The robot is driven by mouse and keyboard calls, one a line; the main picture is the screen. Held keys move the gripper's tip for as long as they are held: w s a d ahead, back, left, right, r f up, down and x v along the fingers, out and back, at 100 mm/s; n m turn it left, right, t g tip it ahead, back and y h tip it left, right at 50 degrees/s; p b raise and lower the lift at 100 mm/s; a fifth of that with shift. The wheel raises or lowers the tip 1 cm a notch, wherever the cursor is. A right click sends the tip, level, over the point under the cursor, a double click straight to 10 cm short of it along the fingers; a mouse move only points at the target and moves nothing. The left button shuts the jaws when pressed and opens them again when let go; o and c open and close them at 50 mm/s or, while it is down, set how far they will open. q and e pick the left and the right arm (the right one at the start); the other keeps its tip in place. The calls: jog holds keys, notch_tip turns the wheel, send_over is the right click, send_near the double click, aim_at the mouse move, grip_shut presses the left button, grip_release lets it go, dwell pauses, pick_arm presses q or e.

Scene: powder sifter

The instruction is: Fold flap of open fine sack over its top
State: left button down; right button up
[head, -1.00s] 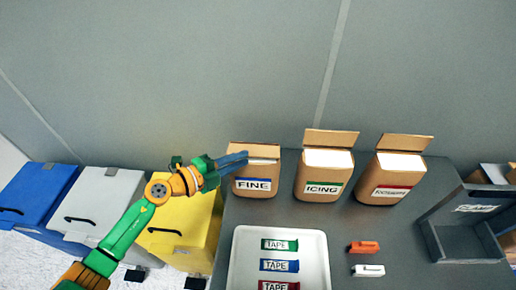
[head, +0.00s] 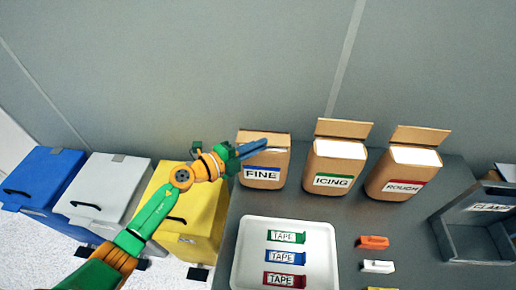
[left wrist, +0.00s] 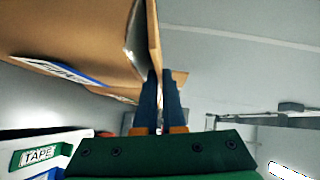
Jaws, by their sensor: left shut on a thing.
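The fine sack (head: 263,175) is a brown bag with a white and blue FINE label, standing at the left of the row on the grey table. Its brown flap (head: 265,137) is at the back of its top, partly behind my gripper. My left gripper (head: 258,147) reaches across the sack top from the left and is shut on the flap. In the left wrist view, the flap edge (left wrist: 153,35) runs in between the blue fingers (left wrist: 160,78), and the sack body (left wrist: 75,35) fills the upper left. My right gripper is not in view.
The icing sack (head: 333,165) and rough sack (head: 397,178) stand to the right with flaps raised. A white tray (head: 243,262) holds tape pieces. An orange item (head: 373,242) and a white item (head: 377,267) lie beside it. A grey open holder (head: 480,225) is at far right.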

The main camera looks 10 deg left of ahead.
pick_arm(q)
jog(key=shift+s+f, duration=0.1)
jog(key=shift+s, duration=0.05)
jog(key=c, duration=1.3)
grip_release()
jog(key=shift+a, duration=0.1)
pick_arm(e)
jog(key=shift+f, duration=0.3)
